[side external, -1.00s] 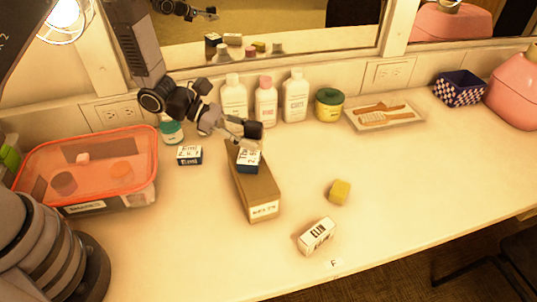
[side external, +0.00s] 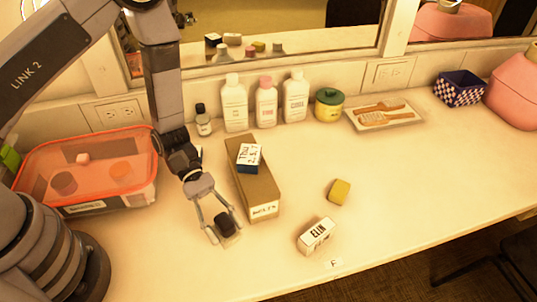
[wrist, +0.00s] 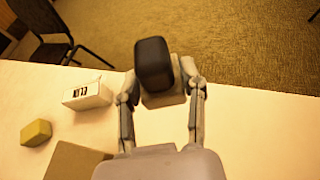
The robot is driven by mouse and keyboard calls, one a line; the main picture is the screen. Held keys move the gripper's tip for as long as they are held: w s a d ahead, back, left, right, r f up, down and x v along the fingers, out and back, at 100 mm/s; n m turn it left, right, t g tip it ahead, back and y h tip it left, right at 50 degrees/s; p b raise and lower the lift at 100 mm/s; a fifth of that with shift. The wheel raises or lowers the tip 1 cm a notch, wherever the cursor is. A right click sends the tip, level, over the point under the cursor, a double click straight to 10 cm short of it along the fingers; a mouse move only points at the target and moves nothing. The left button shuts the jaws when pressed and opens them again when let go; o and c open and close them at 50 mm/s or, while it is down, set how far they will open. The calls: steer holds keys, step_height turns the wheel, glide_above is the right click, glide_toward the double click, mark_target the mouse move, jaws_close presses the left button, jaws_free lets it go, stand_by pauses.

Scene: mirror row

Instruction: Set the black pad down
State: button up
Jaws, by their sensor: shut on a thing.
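The black pad (side external: 226,224) is a small dark block with rounded edges, held between the fingertips of my gripper (side external: 224,226). My gripper is shut on it, pointing down at the front of the counter, left of the long brown BELTS box. In the wrist view the pad (wrist: 153,64) sits between the two finger ends of my gripper (wrist: 162,84), and its top overlaps the counter edge and carpet behind. A pale greyish patch shows just under it. I cannot tell whether the pad touches the counter.
The BELTS box (side external: 256,190) carries a small blue-and-white box (side external: 248,158). A white ELIN box (side external: 316,235) and a yellow block (side external: 339,191) lie to the right. A lidded red-orange bin (side external: 88,170) stands left. Bottles (side external: 234,103) line the back. Counter between the yellow block and the tray (side external: 384,116) is clear.

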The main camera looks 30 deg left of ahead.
step_height(320, 180, down, 11)
steer(key=shift+f, duration=0.15)
stand_by(0.4)
steer(key=shift+f, duration=0.15)
steer(key=o, duration=1)
steer(key=shift+o, duration=0.2)
